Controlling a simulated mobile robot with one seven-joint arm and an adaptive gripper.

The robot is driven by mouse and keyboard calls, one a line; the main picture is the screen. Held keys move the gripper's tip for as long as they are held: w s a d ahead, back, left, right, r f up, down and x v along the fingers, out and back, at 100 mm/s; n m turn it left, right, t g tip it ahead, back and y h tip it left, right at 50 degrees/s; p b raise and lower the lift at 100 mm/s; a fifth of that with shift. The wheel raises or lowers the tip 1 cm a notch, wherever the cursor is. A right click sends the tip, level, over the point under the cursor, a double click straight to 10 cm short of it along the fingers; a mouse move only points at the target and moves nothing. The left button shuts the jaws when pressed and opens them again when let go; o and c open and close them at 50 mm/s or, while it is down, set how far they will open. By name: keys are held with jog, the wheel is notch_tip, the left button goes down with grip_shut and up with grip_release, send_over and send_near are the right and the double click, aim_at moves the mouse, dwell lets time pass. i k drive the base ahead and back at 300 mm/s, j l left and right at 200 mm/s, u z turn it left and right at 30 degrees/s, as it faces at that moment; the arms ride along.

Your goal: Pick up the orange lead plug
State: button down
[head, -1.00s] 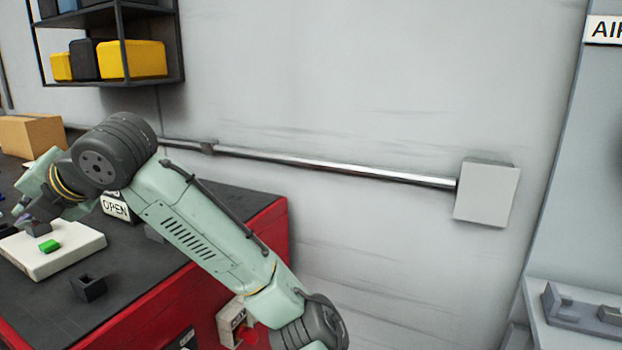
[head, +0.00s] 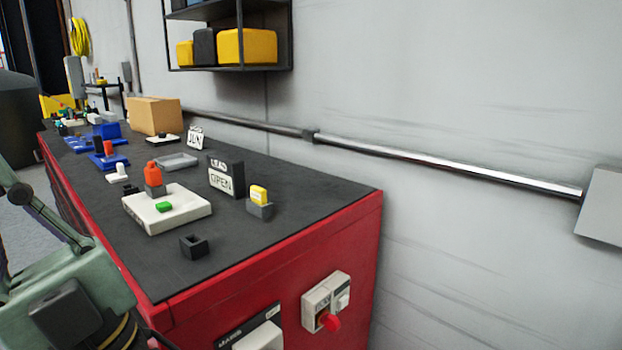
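The orange lead plug (head: 153,174) stands upright in a dark grey socket block on a white board (head: 190,211) on the bench's dark top. A small green piece (head: 164,207) lies on the same board, in front of the plug. Nothing is touching the plug. Part of my arm shows at the lower left, in front of the bench. My gripper is out of the picture.
A yellow plug (head: 259,193) sits in a grey holder beside the LEAD OPEN sign (head: 225,176). An empty black holder (head: 194,246) is near the front edge. Blue trays, a grey tray (head: 177,161) and a cardboard box (head: 155,115) stand farther back. The red bench (head: 270,278) has switches on its end.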

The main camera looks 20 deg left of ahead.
aim_at(153, 174)
jog(key=k+j+u, duration=0.1)
jog(key=j+u, duration=0.3)
jog(key=k+j+u, duration=0.1)
jog(key=j+u, duration=0.25)
